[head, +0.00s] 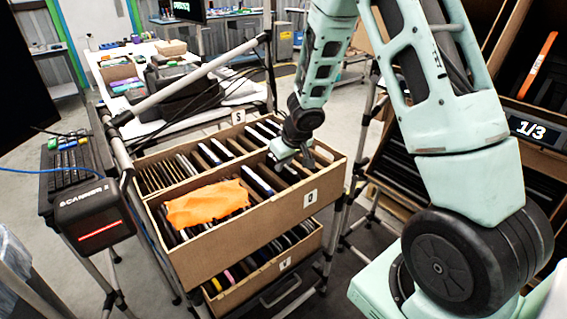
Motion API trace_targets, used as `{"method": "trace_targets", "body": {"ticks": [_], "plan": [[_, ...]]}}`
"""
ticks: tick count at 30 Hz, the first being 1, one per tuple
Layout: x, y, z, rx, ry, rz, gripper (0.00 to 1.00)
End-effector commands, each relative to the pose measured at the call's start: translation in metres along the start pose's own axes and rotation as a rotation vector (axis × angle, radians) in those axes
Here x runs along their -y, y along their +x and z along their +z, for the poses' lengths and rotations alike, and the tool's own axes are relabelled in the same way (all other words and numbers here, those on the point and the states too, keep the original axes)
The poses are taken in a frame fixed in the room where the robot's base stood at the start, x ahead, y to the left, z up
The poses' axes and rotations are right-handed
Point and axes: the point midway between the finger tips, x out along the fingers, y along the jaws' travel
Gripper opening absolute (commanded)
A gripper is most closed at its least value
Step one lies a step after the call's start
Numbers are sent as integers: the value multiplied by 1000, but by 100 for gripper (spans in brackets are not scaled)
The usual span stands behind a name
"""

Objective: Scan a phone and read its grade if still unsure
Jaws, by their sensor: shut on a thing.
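My gripper (303,161) reaches down into the right end of the front carton (285,208), among the upright phones. It is shut on a phone there, whose outline is hard to make out among the dark neighbours. Several dark phones (258,181) stand in a row in this carton, and an orange cloth (207,203) lies over those at its left. A black scanner (95,212) with a lit red line hangs at the left, apart from my gripper. No grade can be read on any phone.
A second carton (152,158) with phones stands just behind. A lower carton (300,262) sits beneath. Metal rack posts (270,62) flank the cartons. A keyboard (70,165) lies at the left.

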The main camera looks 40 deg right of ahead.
Motion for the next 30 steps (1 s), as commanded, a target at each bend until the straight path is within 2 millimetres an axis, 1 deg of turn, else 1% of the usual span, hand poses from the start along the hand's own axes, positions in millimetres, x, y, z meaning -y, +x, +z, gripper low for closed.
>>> {"method": "trace_targets", "body": {"ticks": [17,26,27,29,30], "plan": [[0,5,2,0,0,0,0],[0,5,2,0,0,0,0],[0,5,2,0,0,0,19],[0,5,2,-1,0,0,36],[0,5,2,0,0,0,39]]}}
